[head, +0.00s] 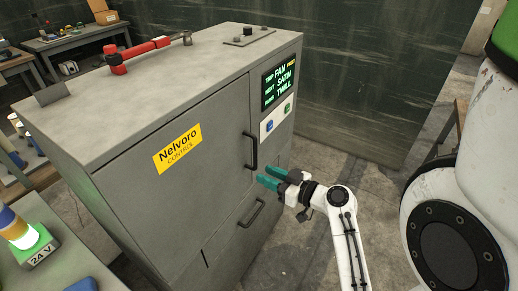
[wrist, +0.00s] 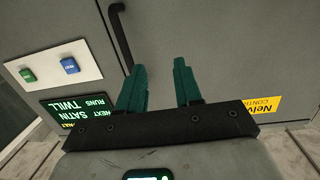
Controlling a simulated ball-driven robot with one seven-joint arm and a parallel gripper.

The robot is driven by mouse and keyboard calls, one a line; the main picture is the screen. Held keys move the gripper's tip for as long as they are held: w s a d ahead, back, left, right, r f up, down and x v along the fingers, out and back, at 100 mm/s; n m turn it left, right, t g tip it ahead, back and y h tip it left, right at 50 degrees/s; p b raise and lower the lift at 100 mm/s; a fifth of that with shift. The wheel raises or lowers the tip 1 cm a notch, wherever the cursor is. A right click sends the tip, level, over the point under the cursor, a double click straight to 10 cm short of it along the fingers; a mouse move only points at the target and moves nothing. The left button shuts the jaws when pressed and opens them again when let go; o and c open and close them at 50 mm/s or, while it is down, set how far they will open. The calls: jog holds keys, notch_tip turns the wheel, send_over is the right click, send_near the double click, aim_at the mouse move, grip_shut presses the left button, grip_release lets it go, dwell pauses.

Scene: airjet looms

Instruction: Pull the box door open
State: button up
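The grey control box (head: 110,130) has a front door (head: 200,185) with a yellow "Nelvoro CONTROL" label (head: 178,149). The door looks shut. Its black vertical bar handle (head: 251,152) is near the door's right edge. My gripper (head: 267,176) is open and empty, its teal fingers just below and right of the handle. In the wrist view, turned upside down, the handle (wrist: 121,36) runs left of both fingers (wrist: 160,64), not between them. Its lower end is close to the left finger; whether they touch I cannot tell.
A lower panel has another bar handle (head: 252,213). A lit display (head: 279,82) and blue and green buttons (head: 278,116) sit right of the door. A red-handled tool (head: 140,52) lies on top. A lit 24 V lamp (head: 27,240) stands at lower left. Floor (head: 300,250) in front is clear.

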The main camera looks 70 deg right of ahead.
aim_at(256, 150)
jog(key=s+d+r+m+h, duration=0.1)
jog(key=s+d+r+h, duration=0.1)
jog(key=s+d, duration=0.1)
jog(key=shift+d+p+x, duration=0.1)
jog(key=shift+p+x, duration=0.85)
jog(key=shift+x, duration=1.9)
jog(key=shift+d+p+x, duration=0.15)
jog(key=shift+p+x, duration=0.75)
jog(key=shift+x, duration=1.9)
jog(key=shift+s, duration=0.1)
grip_shut()
